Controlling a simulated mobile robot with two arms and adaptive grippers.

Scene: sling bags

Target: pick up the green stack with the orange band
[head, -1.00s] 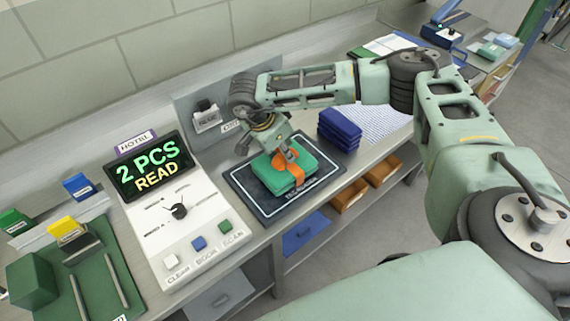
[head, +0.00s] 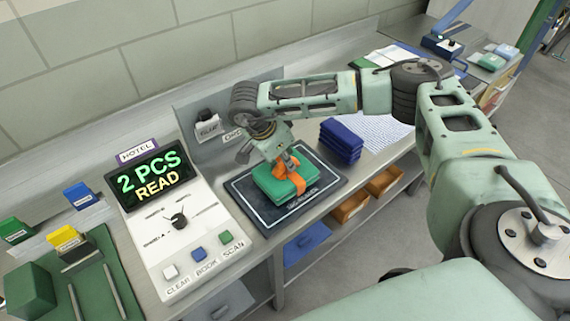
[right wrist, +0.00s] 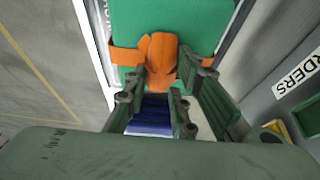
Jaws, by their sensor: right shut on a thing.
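The green stack (head: 268,182) with its orange band (head: 297,182) is over the dark mat (head: 262,212) on the bench. I cannot tell whether it rests on the mat or is slightly clear of it. My right gripper (head: 287,163) points down at the top of the stack, shut on the raised part of the orange band. In the right wrist view the green stack (right wrist: 190,18) fills the top, and the orange band (right wrist: 161,55) sits between the finger ends of my right gripper (right wrist: 160,78). My left gripper is not in view.
A dark blue stack (head: 341,140) stands right beside the mat. A console (head: 190,225) reading "2 PCS READ" stands left of it. A green tray (head: 95,280) is at the far left. Orange bins (head: 350,206) sit on the shelf below.

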